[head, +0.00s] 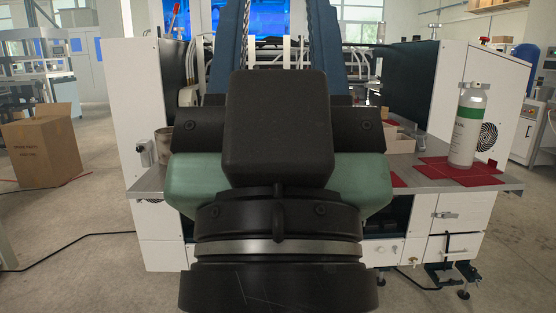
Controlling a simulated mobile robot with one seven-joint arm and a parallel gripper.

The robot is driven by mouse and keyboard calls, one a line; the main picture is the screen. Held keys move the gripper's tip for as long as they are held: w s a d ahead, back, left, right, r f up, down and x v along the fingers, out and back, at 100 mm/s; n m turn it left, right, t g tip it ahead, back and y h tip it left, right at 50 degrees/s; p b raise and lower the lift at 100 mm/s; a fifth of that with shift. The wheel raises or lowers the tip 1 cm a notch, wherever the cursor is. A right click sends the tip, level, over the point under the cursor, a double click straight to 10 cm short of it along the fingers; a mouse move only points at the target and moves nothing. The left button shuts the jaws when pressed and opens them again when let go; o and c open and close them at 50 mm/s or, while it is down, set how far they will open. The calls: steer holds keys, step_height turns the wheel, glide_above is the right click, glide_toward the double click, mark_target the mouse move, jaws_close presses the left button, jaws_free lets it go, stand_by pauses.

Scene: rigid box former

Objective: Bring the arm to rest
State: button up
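My own arm (277,130) fills the middle of the head view, close to the camera. It shows as black and green links with a metal ring low down. A black block-shaped part stands at its centre, in front of the machine. No gripper fingers show, so I cannot see my gripper or whether it holds anything. The arm hides the middle of the machine's work surface.
A white machine (138,100) with a grey metal worktop (505,184) stands ahead. On the worktop's right, a white bottle (467,128) stands on a red mat (432,176); a metal cup (164,146) is at left. A cardboard box (42,148) sits on the floor at far left.

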step_height(320, 180, up, 30)
steer(key=p, duration=2.8)
steer(key=shift+r, duration=0.15)
steer(key=shift+o, duration=0.5)
steer(key=shift+r+p, duration=0.3)
steer(key=shift+p, duration=0.1)
